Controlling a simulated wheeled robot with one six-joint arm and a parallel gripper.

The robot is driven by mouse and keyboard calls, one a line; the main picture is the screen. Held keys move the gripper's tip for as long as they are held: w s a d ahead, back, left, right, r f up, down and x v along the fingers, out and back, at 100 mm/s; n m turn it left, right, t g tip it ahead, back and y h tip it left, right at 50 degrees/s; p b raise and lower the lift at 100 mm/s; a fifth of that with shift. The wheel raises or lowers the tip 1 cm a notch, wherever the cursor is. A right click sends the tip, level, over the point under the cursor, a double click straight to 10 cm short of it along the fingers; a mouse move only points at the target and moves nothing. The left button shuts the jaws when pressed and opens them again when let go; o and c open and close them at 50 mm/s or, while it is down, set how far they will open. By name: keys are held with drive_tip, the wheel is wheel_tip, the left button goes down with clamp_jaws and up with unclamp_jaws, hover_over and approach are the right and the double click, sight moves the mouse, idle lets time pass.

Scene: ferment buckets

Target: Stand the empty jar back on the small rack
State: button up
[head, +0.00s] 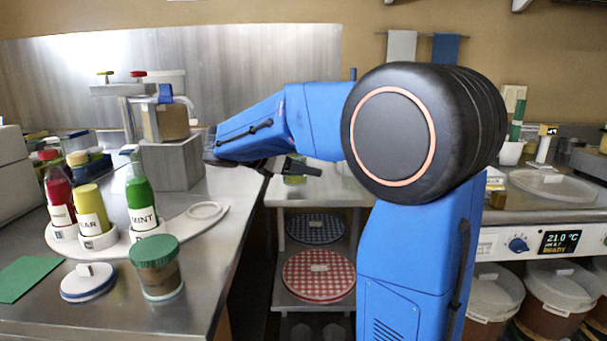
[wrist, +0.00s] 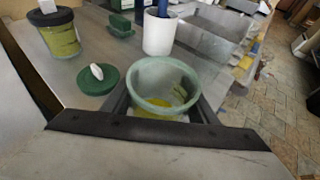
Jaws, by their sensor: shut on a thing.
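A pale green, clear-walled jar (wrist: 165,85) stands upright between the fingers of my gripper (wrist: 160,112) in the wrist view. Its mouth is open, with no lid on it. Some yellow shows low in it; I cannot tell if this is inside or seen through the glass. In the head view my gripper (head: 292,168) is over the steel cart (head: 318,196), and a bit of the jar (head: 294,180) shows under it. A green lid with a white knob (wrist: 97,78) lies left of the jar. I cannot make out the small rack for certain.
A filled yellow-green jar (wrist: 60,38) and a white cup (wrist: 159,35) stand beyond the jar, near metal bins (wrist: 212,35). In the head view, sauce bottles (head: 90,212) and a green-lidded tub (head: 157,268) occupy the left counter.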

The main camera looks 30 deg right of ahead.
drive_tip(key=shift+f, duration=0.8)
drive_tip(key=shift+f, duration=0.25)
drive_tip(key=o, duration=1.4)
drive_tip(key=shift+c, duration=0.2)
drive_tip(key=v, duration=1.2)
drive_tip(key=shift+s+a+f, duration=0.1)
drive_tip(key=shift+s, duration=0.2)
